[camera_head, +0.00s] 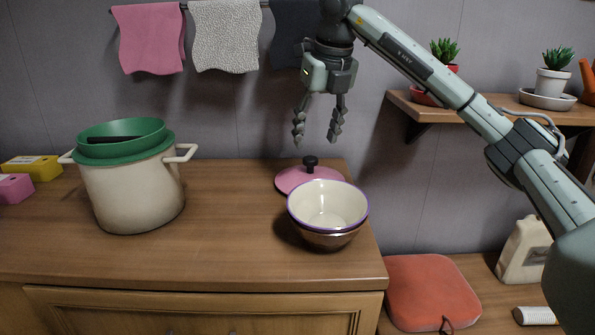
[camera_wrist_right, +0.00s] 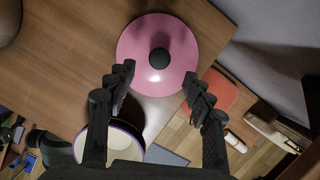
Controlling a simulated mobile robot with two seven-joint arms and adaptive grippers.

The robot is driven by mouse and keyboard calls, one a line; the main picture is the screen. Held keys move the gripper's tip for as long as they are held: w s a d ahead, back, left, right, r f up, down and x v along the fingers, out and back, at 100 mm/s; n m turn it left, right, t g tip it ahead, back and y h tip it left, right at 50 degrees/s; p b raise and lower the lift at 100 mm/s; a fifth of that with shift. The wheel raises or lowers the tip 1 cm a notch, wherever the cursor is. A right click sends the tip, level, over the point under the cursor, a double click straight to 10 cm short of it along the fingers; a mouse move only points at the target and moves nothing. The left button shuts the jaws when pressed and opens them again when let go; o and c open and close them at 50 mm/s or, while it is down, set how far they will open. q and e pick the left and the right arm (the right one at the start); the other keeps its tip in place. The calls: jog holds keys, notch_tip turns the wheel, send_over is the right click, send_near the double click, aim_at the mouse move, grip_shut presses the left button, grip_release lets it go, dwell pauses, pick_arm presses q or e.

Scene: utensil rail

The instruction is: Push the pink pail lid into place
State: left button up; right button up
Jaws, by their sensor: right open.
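The pink lid (camera_head: 295,181) with a black knob (camera_head: 310,162) shows behind the bowls, near the counter's right end. In the right wrist view the pink lid (camera_wrist_right: 135,42) is seen from above, its round knob (camera_wrist_right: 159,58) near the centre. No pail body can be made out under the lid; the bowls hide part of its front edge. My right gripper (camera_head: 317,140) is open and empty, pointing down above the lid and apart from it. Its fingers (camera_wrist_right: 157,82) show spread below the knob in the wrist view. My left gripper is not in view.
A cream bowl with a purple rim (camera_head: 328,205) sits in a brown bowl (camera_head: 328,239) in front of the lid. A cream pot (camera_head: 133,197) with green bowls stands left. Cloths (camera_head: 225,35) hang behind. A plant shelf (camera_head: 480,115) is at right. The counter between pot and bowls is clear.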

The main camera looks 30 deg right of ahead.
aim_at(311, 158)
jog(key=shift+f, duration=0.95)
jog(key=x, duration=0.5)
jog(key=shift+w, duration=0.4)
grip_shut()
